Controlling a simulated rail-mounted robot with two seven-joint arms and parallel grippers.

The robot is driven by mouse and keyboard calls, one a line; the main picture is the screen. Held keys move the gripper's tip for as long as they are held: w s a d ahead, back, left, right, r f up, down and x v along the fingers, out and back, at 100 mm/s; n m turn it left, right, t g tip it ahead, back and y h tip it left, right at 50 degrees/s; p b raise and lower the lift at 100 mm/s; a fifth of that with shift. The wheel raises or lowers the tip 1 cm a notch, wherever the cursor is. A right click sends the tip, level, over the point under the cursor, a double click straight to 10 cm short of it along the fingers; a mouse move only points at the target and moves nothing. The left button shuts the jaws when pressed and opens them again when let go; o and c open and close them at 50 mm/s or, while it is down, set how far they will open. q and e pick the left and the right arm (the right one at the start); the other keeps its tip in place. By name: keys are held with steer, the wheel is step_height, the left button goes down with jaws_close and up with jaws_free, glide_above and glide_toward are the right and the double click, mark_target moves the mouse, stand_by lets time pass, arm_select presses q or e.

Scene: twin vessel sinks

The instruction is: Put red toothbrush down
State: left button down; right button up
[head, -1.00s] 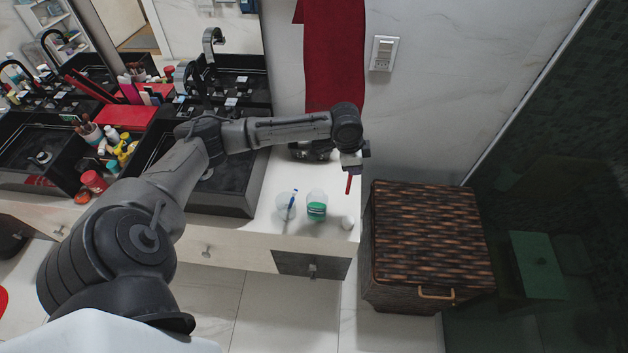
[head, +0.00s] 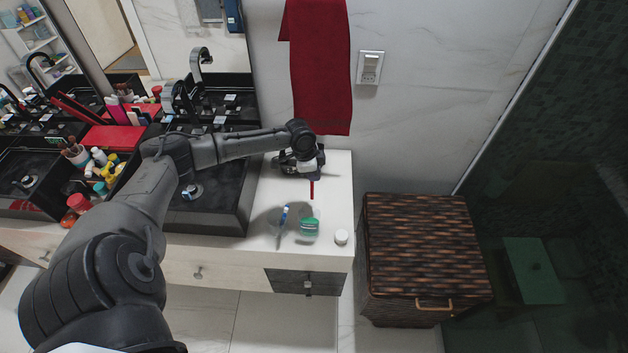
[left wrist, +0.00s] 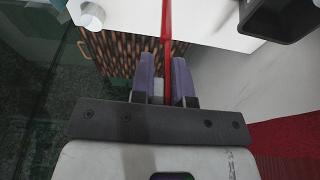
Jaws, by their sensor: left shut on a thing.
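My left gripper (head: 312,176) is shut on the red toothbrush (head: 312,190) and holds it over the white counter, to the right of the black sink. The toothbrush points down in the head view; its upper part is hidden by the gripper. In the left wrist view the red toothbrush (left wrist: 167,28) runs between the two purple fingers of the gripper (left wrist: 164,70) and extends over the counter (left wrist: 215,18). Whether its end touches the counter cannot be told. My right gripper is out of view.
A wicker basket (head: 425,245) stands right of the counter. A red towel (head: 321,70) hangs behind. Bare counter lies right of the toothbrush.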

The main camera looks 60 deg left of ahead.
arm_select(q)
steer(key=shift+s+a+x, duration=0.1)
steer(key=shift+s+x, duration=0.1)
steer(key=shift+x, duration=0.7)
steer(key=shift+s+a+x, duration=0.1)
steer(key=shift+s+x, duration=0.1)
steer(key=shift+x, duration=0.75)
steer(key=shift+f, duration=0.15)
steer(key=c, duration=1.1)
jaws_free()
steer(key=v, duration=1.2)
steer(key=shift+p, duration=0.45)
